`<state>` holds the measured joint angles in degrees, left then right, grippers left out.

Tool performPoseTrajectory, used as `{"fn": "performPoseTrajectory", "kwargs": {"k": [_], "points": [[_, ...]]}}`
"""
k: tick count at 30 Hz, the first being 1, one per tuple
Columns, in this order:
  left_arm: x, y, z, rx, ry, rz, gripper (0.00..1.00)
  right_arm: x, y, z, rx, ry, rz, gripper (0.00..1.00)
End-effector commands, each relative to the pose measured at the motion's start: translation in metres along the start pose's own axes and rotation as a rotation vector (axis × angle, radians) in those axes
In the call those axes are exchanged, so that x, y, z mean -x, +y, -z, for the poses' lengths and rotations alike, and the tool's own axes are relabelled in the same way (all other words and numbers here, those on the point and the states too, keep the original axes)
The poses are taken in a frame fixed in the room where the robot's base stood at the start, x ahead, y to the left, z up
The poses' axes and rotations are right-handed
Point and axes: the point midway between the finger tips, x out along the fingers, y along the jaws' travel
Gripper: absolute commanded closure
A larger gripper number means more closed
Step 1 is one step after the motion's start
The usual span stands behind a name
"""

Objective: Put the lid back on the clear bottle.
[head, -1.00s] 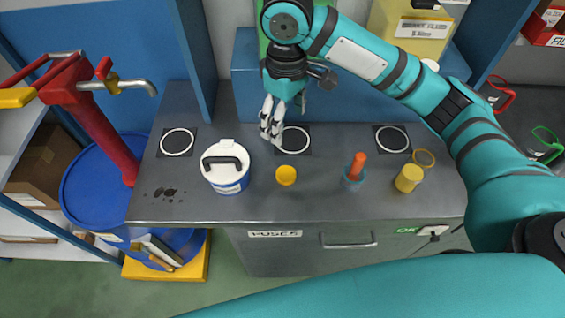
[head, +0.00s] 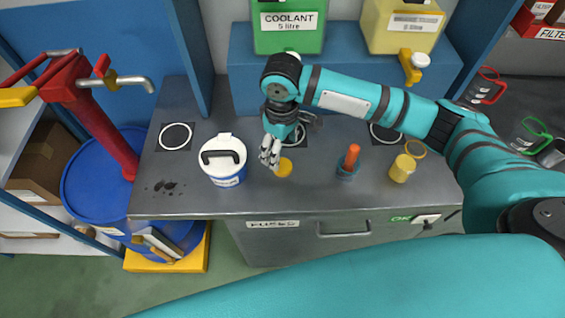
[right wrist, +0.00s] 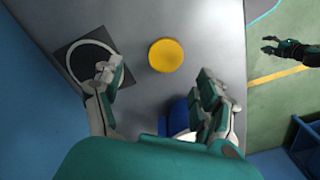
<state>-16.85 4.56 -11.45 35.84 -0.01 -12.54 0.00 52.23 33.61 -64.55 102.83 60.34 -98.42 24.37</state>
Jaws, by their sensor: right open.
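A round yellow lid (head: 284,167) lies flat on the grey bench; it also shows in the right wrist view (right wrist: 165,55). My right gripper (head: 269,153) is open and empty, with its fingers pointing down just beside the lid. In the right wrist view its fingers (right wrist: 160,78) are spread, with the lid ahead of the gap. I cannot clearly pick out the clear bottle; a small yellowish container (head: 402,169) stands at the bench's right. My left gripper (right wrist: 285,49) shows small in the right wrist view, off to the side above the floor.
A white and blue tub (head: 223,160) with a black handle stands left of my right gripper. A holder with an orange handle (head: 350,158) stands to the right. Coolant (head: 289,22) and yellow (head: 402,24) containers stand on the rear shelf. The bench front is mostly clear.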

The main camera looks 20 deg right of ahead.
Motion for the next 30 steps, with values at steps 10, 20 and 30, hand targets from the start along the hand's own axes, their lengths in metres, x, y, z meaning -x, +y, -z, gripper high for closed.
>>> {"fn": "performPoseTrajectory", "kwargs": {"k": [10, 20, 30], "points": [[0.001, 0.002, -0.010, 0.000, -0.016, -0.002, 0.63, -0.004, 0.000, 0.000, 0.000, 0.001, 0.000, 0.26], [0.017, 0.001, -0.008, 0.000, -0.016, -0.002, 0.63, -0.041, -0.007, -0.003, -0.001, -0.003, 0.001, 0.26], [0.018, 0.001, -0.007, 0.000, -0.015, -0.002, 0.63, -0.056, -0.006, -0.002, 0.001, 0.001, -0.001, 0.26]]}}
